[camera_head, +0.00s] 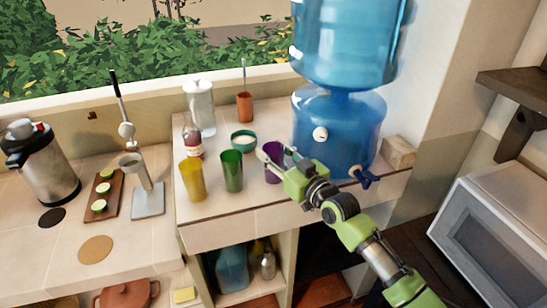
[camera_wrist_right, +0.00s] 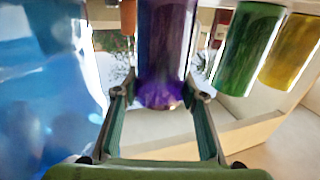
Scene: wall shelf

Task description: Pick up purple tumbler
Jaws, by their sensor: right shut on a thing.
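The purple tumbler (camera_head: 272,175) stands on the tiled counter in front of the blue water dispenser. It is partly hidden by my right gripper (camera_head: 276,163), which comes in from the lower right. In the right wrist view the purple tumbler (camera_wrist_right: 168,50) appears in the middle, between the two fingertips of my right gripper (camera_wrist_right: 160,97). The fingers are shut on it. I cannot tell whether its base still touches the counter. My left gripper is not in view.
A green tumbler (camera_head: 231,171) and a yellow tumbler (camera_head: 193,180) stand left of the purple one. The water dispenser (camera_head: 335,130) is close on the right. A green bowl (camera_head: 243,141), a bottle (camera_head: 192,141) and a glass jar (camera_head: 200,108) stand behind.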

